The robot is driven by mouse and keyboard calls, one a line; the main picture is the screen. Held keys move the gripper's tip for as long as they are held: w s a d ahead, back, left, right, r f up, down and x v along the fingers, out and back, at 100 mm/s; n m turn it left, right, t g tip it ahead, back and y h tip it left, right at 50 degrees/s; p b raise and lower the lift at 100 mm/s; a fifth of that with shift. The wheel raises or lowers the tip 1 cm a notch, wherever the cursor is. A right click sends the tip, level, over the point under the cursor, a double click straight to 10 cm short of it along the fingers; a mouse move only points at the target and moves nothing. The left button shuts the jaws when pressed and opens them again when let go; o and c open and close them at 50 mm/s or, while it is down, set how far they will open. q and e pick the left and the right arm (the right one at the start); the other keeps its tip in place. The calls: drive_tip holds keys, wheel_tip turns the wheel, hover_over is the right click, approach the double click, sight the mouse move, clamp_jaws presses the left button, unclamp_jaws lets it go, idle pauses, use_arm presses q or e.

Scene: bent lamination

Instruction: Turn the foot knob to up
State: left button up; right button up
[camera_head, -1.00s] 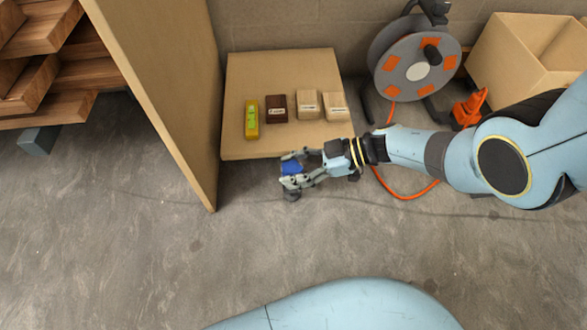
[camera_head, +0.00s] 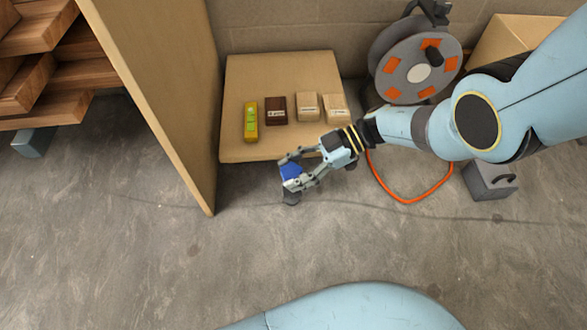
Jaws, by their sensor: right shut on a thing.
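A blue foot knob (camera_head: 291,171) shows just off the front edge of the low board, between the fingers of my right gripper (camera_head: 288,176). The gripper is shut on it, and the fingers hide part of it. Which way the knob points I cannot tell. My right arm comes in from the right. My left gripper is not in view.
A tan board (camera_head: 240,80) carries a yellow-green level (camera_head: 251,121), a dark block (camera_head: 275,110) and two pale blocks (camera_head: 307,106). A tall panel (camera_head: 160,90) stands left of it. A cable reel (camera_head: 415,65), orange cable (camera_head: 405,200) and grey weight (camera_head: 488,181) lie right. Front floor is clear.

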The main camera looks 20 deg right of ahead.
drive_tip(key=o, duration=1.2)
drive_tip(key=v, duration=1.2)
drive_tip(key=shift+s, duration=0.1)
